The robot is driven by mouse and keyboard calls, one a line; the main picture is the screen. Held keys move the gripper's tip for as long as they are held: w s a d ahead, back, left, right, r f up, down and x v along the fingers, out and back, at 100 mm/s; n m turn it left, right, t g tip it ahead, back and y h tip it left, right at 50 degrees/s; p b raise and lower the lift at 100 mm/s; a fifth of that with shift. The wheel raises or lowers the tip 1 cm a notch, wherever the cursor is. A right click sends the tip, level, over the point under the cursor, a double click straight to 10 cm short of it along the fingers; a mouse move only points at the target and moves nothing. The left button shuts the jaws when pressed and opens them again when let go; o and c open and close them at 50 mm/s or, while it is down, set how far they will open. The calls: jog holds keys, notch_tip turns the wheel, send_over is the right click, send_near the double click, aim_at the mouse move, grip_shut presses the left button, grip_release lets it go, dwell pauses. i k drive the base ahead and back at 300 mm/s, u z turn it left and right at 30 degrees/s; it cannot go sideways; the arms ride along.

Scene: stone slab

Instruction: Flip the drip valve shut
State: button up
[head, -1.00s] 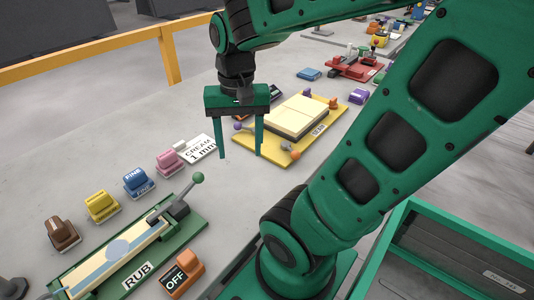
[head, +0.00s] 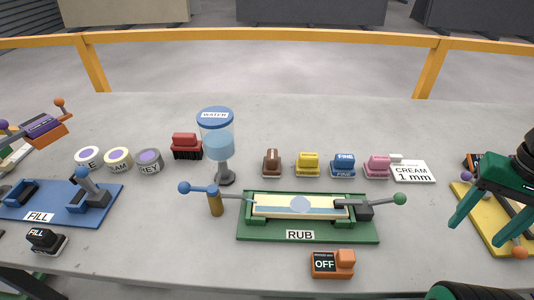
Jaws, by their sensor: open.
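The drip valve's lever (head: 199,189) is blue with a round ball end that points left. It sits on a short brass post (head: 215,204) at the left end of the green RUB board. A thin grey spout runs right from the post to the pale stone slab (head: 270,206), which has a blue wet-looking patch. Whether water is dripping is too small to tell. A water tank (head: 217,143) with a blue lid stands behind the valve. My gripper (head: 476,234) is open and empty at the right edge, over the yellow board, far from the valve.
The RUB board (head: 340,232) has a green-balled lever at its right. An orange OFF switch (head: 332,263) lies in front. A blue FILL board (head: 100,210) is left. Grey bench between is clear.

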aim_at(185, 188)
jog(key=u, duration=0.95)
jog(key=k, duration=1.1)
jog(key=u, duration=0.2)
jog(key=i, duration=1.05)
